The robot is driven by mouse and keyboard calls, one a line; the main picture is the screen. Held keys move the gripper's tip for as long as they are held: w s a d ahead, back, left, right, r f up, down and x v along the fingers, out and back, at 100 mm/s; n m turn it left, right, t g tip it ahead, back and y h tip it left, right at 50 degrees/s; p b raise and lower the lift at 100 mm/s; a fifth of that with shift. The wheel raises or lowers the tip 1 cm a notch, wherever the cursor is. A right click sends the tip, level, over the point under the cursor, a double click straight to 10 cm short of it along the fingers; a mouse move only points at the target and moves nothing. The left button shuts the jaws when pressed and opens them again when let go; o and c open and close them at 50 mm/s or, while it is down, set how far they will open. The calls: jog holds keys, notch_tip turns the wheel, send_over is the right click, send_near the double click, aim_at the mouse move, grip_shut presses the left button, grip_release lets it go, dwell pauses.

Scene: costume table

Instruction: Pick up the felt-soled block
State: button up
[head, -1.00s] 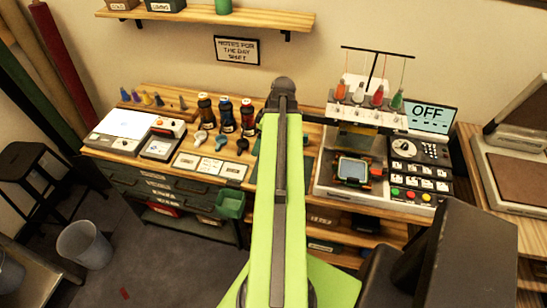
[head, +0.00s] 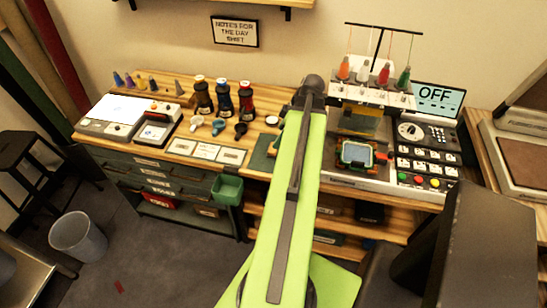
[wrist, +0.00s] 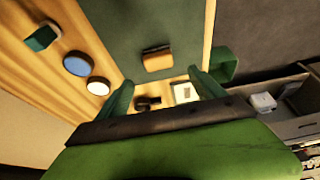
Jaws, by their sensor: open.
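A small block (wrist: 157,62) with an orange-tan face and a dark strip along one edge lies on a dark green mat (wrist: 135,25) in the wrist view. It looks like the felt-soled block, but I cannot make out the felt. My gripper (wrist: 160,76) is open and empty, its two green fingers apart. In the picture the block lies just beyond the fingertips, between their lines, and does not touch them. In the head view my arm hides the block and most of the mat (head: 262,158).
In the wrist view a blue disc (wrist: 77,66), a white disc (wrist: 98,86) and a teal block (wrist: 42,37) lie left. A dark object (wrist: 147,102) and white card (wrist: 186,92) show between the fingers. A green bin (wrist: 222,64) is right. An embroidery machine (head: 375,140) stands right of my arm.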

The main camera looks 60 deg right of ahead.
jog(key=shift+b+x, duration=0.4)
jog(key=shift+x, duration=0.8)
jog(key=b+x, duration=0.4)
jog(key=shift+s+d+f, duration=0.15)
jog(key=shift+f, duration=0.3)
jog(key=shift+w+f+b, duration=0.2)
jog(key=shift+f+b, duration=0.1)
jog(key=shift+b, duration=0.25)
jog(key=shift+r, duration=0.2)
jog(key=shift+c, duration=0.5)
jog(key=c, duration=1.4)
jog(key=shift+o, duration=0.2)
notch_tip(320, 180, up, 10)
jog(key=p, duration=1)
